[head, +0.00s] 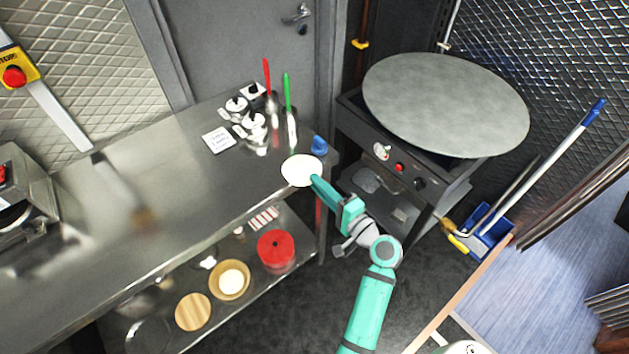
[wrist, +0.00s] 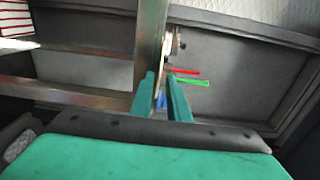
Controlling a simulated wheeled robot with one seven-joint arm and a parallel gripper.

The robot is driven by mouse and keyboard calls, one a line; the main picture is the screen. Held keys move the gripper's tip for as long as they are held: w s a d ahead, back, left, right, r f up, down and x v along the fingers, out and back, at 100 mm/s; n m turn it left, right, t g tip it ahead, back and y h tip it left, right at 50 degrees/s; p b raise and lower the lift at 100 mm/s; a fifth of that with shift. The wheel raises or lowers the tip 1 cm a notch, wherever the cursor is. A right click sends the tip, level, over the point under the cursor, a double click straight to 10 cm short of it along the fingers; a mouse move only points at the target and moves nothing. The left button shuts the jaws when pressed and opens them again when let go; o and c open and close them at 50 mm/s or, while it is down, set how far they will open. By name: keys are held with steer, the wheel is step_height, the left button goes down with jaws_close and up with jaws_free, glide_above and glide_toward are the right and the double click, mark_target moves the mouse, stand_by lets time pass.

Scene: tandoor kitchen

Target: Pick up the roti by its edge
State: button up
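The roti (head: 299,169) is a pale round disc at the right end of the steel counter (head: 160,170) in the head view. My gripper (head: 315,180) reaches it from the front right, its tip at the roti's near right edge. In the wrist view my two green fingers (wrist: 162,90) stand apart with a narrow gap. A thin pale strip shows in that gap, perhaps the roti edge-on. I cannot tell whether either finger touches it.
A blue object (head: 319,146) stands just behind the roti. White-lidded pots (head: 252,121) and red and green handled tools (head: 288,92) stand further back. A large round griddle (head: 445,103) is to the right. A lower shelf holds a red container (head: 275,248).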

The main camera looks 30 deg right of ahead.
steer(key=shift+w, duration=0.3)
jaws_close()
step_height(320, 180, up, 3)
steer(key=shift+f, duration=0.2)
steer(key=s+r, duration=0.2)
steer(key=s, duration=0.5)
steer(key=s+d+r, duration=0.1)
steer(key=s+r, duration=0.2)
steer(key=s, duration=0.4)
stand_by(0.4)
